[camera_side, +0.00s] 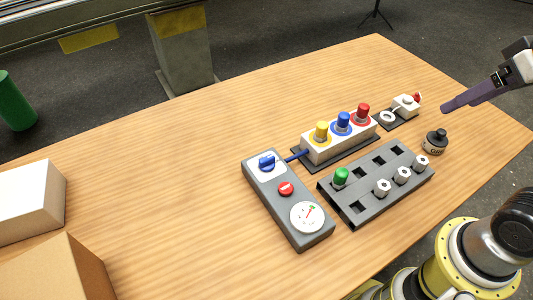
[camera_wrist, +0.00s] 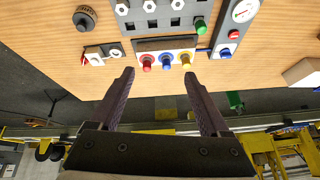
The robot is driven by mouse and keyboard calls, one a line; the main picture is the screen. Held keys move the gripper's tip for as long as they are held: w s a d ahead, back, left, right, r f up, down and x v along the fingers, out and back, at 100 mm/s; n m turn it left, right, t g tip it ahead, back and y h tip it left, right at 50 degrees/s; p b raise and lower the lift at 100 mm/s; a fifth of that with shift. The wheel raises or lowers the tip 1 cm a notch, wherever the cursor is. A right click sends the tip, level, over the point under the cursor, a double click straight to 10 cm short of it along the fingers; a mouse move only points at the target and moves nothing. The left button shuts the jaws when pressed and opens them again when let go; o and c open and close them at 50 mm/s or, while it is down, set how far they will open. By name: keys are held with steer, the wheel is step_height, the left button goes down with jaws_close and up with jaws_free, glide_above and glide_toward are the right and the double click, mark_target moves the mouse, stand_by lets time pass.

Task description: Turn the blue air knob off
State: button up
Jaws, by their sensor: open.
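The blue air knob (camera_side: 267,162) sits on a white plate at the top end of the grey control box (camera_side: 268,214), with a red button (camera_side: 286,188) and a round gauge (camera_side: 308,217) below it. In the wrist view the blue knob (camera_wrist: 225,52) is at the upper right, beyond the right finger. My gripper (camera_wrist: 159,80) is open and empty, its two dark purple fingers spread apart. In the side view my gripper (camera_side: 447,107) is at the right, above the table and well away from the knob.
A white block with yellow (camera_side: 321,132), blue (camera_side: 343,122) and red (camera_side: 362,113) plugs stands beside the box, joined by a blue hose. A dark rack (camera_side: 364,204) holds a green plug and several white-topped parts. The left table is clear near the box.

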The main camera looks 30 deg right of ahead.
steer(key=w+a+r, duration=0.2)
steer(key=w+r, duration=0.1)
steer(key=w, duration=0.2)
steer(key=n+g, duration=0.2)
steer(key=g, duration=0.4)
glide_above(267, 158)
step_height(267, 158, down, 12)
steer(key=f, duration=0.1)
step_height(267, 158, down, 13)
steer(key=shift+f, duration=0.1)
jaws_close()
